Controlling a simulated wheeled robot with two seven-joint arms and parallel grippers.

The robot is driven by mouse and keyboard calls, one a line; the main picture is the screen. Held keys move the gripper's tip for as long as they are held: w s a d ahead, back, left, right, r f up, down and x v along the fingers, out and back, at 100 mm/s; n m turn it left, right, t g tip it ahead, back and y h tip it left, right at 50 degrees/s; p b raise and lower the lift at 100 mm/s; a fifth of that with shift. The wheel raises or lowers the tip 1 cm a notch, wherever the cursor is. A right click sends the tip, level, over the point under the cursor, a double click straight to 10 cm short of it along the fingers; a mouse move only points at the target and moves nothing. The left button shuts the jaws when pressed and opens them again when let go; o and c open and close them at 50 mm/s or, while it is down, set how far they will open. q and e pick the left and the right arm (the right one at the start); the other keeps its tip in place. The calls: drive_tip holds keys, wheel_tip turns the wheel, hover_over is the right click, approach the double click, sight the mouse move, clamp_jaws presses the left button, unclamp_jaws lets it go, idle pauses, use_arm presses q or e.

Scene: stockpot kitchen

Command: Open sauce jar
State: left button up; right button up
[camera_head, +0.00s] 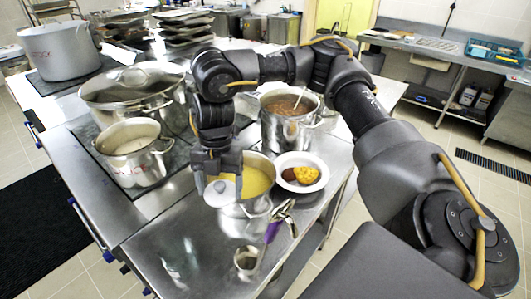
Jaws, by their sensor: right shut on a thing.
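My right gripper (224,178) comes down over the front of the counter and is shut on a small pale grey lid (219,196). The lid sits in front of the left rim of a metal pot with yellow contents (258,177); I cannot tell whether they touch. The pot is uncovered over the part I see, and the gripper hides its left side. A small metal jar (247,262) stands nearer the front edge. No label shows which vessel is the sauce jar. My left gripper is not in view.
A white plate (301,173) with food stands right of the yellow pot, and a purple-handled utensil (275,228) is near the small jar. A pot of brown stew (289,120) stands behind. Pots (134,151) crowd the left. The front-left counter (160,245) is clear.

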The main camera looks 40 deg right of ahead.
drive_tip(key=shift+s, duration=0.1)
hover_over(229, 238)
drive_tip(key=f, duration=0.9)
drive_tip(key=f+p, duration=0.1)
drive_tip(key=f, duration=0.3)
drive_tip(key=shift+w+d+f, duration=0.2)
drive_tip(key=shift+w+d, duration=0.05)
drive_tip(key=shift+d, duration=0.1)
drive_tip(key=shift+w+d+x, duration=0.15)
drive_tip(key=shift+d+x, duration=0.05)
drive_tip(key=shift+x, duration=0.95)
drive_tip(key=shift+w+d+x, duration=0.15)
drive_tip(key=shift+x, duration=1)
drive_tip(key=shift+f, duration=0.15)
drive_tip(key=shift+f, duration=0.15)
drive_tip(key=o, duration=1.7)
drive_tip(key=shift+c, duration=0.2)
